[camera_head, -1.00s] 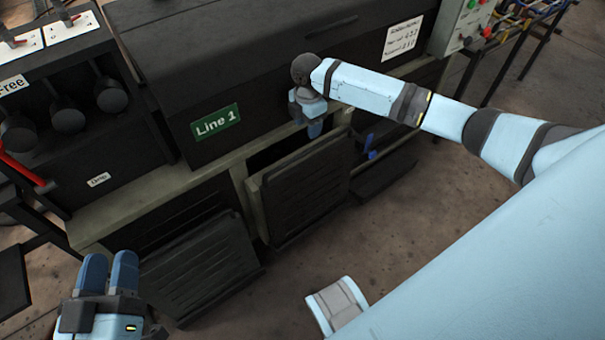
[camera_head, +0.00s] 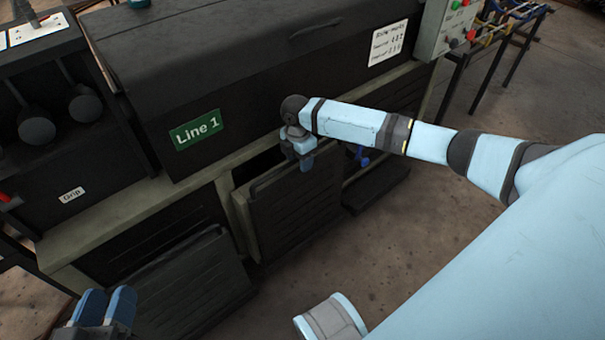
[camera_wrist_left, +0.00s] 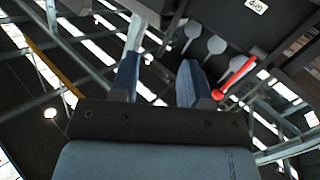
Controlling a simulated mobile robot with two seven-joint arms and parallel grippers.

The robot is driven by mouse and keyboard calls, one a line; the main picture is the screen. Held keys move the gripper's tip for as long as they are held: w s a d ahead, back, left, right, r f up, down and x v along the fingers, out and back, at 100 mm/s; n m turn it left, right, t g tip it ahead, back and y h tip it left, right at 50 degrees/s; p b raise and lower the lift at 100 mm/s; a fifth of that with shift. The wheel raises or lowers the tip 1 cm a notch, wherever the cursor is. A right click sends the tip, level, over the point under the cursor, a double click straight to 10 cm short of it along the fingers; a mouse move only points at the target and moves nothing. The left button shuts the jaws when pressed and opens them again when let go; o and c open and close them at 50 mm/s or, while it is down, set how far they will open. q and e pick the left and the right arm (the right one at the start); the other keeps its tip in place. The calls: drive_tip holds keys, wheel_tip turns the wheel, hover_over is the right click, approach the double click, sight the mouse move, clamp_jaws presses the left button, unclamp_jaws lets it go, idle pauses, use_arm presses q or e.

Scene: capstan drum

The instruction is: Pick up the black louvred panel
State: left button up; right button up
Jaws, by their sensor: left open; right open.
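A black louvred panel (camera_head: 300,205) stands tilted against the front of the machine, at an opening below the green Line 1 sign. My right gripper (camera_head: 303,165) is open at its top edge, fingers pointing down. I cannot tell whether the edge is between the fingers. A second black louvred panel (camera_head: 190,285) leans lower left, and another dark panel (camera_head: 377,187) sits to the right. My left gripper (camera_head: 105,308) is open and empty at the lower left, left of the second panel. It also shows in the left wrist view (camera_wrist_left: 160,80), apart from any panel.
The dark machine hood (camera_head: 240,70) rises behind the panels. A black lever box (camera_head: 50,150) stands at the left and a control box (camera_head: 447,28) at the upper right. A pipe rack (camera_head: 490,60) is beyond it. Bare floor (camera_head: 440,230) lies in front at right.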

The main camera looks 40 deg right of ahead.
wheel_tip(320, 180, down, 3)
drive_tip(key=shift+s+r+b, duration=0.1)
drive_tip(key=shift+b, duration=0.3)
drive_tip(key=shift+r, duration=0.1)
clamp_jaws()
idle(0.4)
idle(0.4)
drive_tip(key=shift+r, duration=0.1)
